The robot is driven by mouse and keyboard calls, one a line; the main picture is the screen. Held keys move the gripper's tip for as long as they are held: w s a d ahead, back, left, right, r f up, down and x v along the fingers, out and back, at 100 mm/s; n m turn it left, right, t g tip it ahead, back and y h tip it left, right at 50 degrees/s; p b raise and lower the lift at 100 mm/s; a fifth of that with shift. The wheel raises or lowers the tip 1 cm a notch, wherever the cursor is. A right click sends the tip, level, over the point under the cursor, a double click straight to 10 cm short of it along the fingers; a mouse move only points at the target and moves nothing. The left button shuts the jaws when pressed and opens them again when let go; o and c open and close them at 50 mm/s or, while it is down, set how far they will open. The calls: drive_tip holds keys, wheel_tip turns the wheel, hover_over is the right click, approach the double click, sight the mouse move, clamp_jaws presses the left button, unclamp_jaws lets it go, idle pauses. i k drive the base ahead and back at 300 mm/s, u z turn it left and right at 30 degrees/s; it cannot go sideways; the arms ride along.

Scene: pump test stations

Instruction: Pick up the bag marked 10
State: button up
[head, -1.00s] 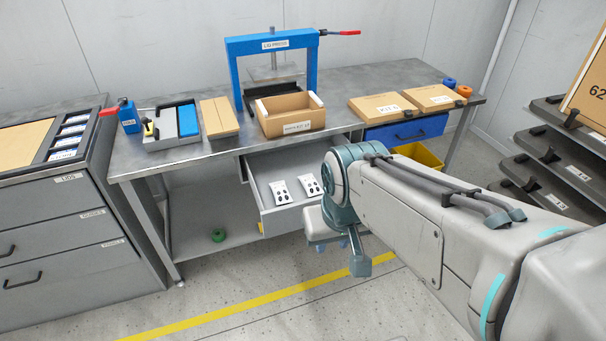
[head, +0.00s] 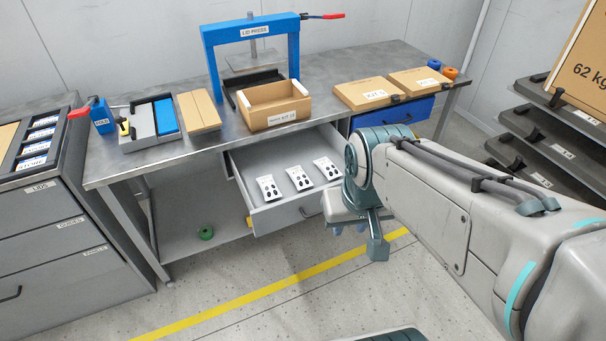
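Three white bags with black print lie in a row in an open grey drawer (head: 240,193) under the workbench: a left bag (head: 268,188), a middle bag (head: 300,178) and a right bag (head: 327,168). Their numbers are too small to read, so I cannot tell which is marked 10. My gripper (head: 349,229) hangs at the drawer's right front corner in the picture, pointing down, apart from the bags. Its fingers are small and partly hidden by my wrist; I cannot tell whether they are open or shut.
On the bench (head: 330,65) stand a blue lid press (head: 209,60), an open cardboard box (head: 276,118) and two flat cartons (head: 368,95) (head: 420,82). A drawer cabinet (head: 60,235) is at left, a rack (head: 545,130) at right. The floor in front is clear.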

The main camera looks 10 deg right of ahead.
sight(328, 169)
drive_tip(key=u, duration=0.2)
drive_tip(key=k, duration=0.4)
drive_tip(key=z, duration=0.9)
drive_tip(key=i, duration=0.7)
drive_tip(key=u, duration=0.5)
drive_tip(key=i, duration=0.8)
drive_tip(key=u, duration=0.7)
